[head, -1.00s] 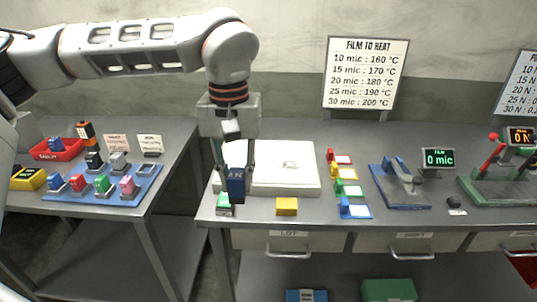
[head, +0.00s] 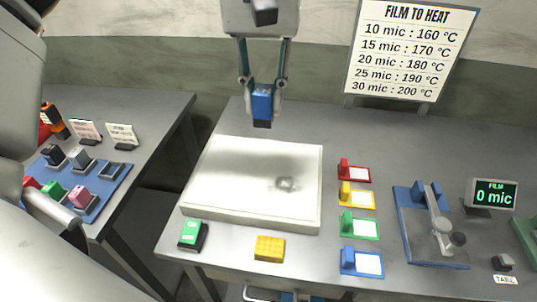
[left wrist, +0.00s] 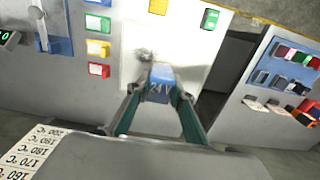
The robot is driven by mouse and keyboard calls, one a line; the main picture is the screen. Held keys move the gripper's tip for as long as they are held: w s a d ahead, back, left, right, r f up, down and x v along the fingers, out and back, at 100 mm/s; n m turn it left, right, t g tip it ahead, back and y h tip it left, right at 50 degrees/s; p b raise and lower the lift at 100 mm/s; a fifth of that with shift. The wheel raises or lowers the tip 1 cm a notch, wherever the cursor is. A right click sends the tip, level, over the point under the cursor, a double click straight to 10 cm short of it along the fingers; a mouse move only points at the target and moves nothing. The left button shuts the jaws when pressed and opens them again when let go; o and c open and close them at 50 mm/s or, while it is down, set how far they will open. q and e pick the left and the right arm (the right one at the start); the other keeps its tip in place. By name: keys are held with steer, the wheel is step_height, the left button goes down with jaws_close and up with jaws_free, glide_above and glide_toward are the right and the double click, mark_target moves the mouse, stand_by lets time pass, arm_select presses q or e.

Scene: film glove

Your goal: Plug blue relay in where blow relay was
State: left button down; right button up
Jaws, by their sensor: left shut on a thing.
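My left gripper (head: 262,90) is shut on a blue relay (head: 262,104) with a dark lower end, held upright in the air beyond the white pad's back edge as the head view sees it. In the left wrist view the blue relay (left wrist: 160,82) sits between the fingertips and shows "24V" lettering. A blue relay board (head: 108,190) lies on the left table, apart from the gripper, with black, grey, green and pink blocks on it. One dark place (head: 112,171) at its right side seems to have no block. My right gripper is not in view.
A white pad (head: 250,218) lies on the main table, with a green block (head: 193,235) and yellow block (head: 270,248) before it. Coloured card holders (head: 359,224) and a blue gauge (head: 420,225) stand right. A gap separates the two tables.

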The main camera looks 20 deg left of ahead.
arm_select(q)
steer(key=shift+w+f, duration=0.2)
step_height(320, 180, down, 16)
steer(key=shift+s+r+b, duration=0.1)
steer(key=shift+b, duration=0.3)
step_height(320, 180, down, 4)
steer(key=shift+r, duration=0.1)
steer(key=c, duration=1.8)
jaws_free()
